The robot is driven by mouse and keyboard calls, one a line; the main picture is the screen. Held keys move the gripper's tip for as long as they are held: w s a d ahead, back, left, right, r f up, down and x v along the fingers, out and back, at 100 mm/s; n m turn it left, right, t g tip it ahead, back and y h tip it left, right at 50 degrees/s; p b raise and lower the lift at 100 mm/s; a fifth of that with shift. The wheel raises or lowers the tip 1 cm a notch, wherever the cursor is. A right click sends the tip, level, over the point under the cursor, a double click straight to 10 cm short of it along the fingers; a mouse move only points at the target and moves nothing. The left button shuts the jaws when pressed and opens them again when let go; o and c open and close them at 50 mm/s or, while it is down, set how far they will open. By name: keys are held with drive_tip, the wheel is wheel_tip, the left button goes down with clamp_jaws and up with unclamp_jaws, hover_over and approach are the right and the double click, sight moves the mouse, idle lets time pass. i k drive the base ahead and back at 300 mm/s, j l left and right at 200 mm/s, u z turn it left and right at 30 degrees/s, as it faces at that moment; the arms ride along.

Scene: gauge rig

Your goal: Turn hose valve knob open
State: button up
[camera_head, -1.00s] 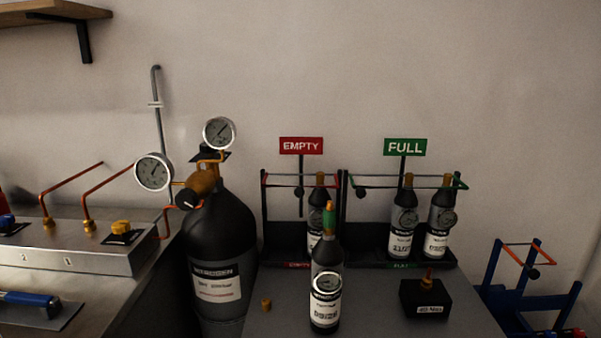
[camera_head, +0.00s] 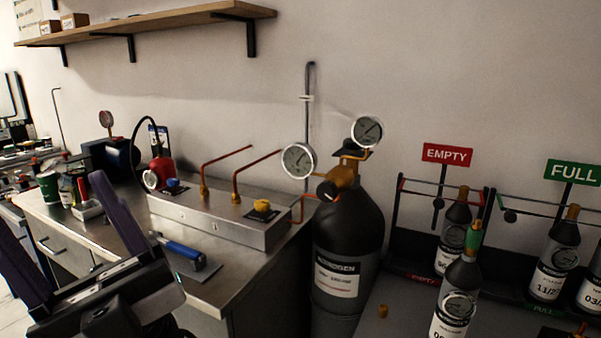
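A metal manifold box (camera_head: 215,222) on the steel bench carries a blue knob (camera_head: 172,186) at its left and a yellow knob (camera_head: 262,207) on a dark plate at its right. A black hose (camera_head: 140,123) arcs down behind the left end of the box, beside a red bottle-like object. I cannot tell for sure which knob is the hose valve knob, or how far either is turned. My gripper (camera_head: 48,200) is at the lower left, nearer the camera than the bench. Its two purple fingers are wide apart with nothing between them. It touches neither knob.
A blue-handled tool (camera_head: 185,252) lies on a dark mat in front of the box. A black nitrogen cylinder (camera_head: 348,235) with gauges stands right of the bench. A green cup (camera_head: 49,188) stands at left. A shelf (camera_head: 150,25) hangs above. Copper pipes rise from the box.

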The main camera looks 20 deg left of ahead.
sight(173, 183)
drive_tip(key=u, duration=1.4)
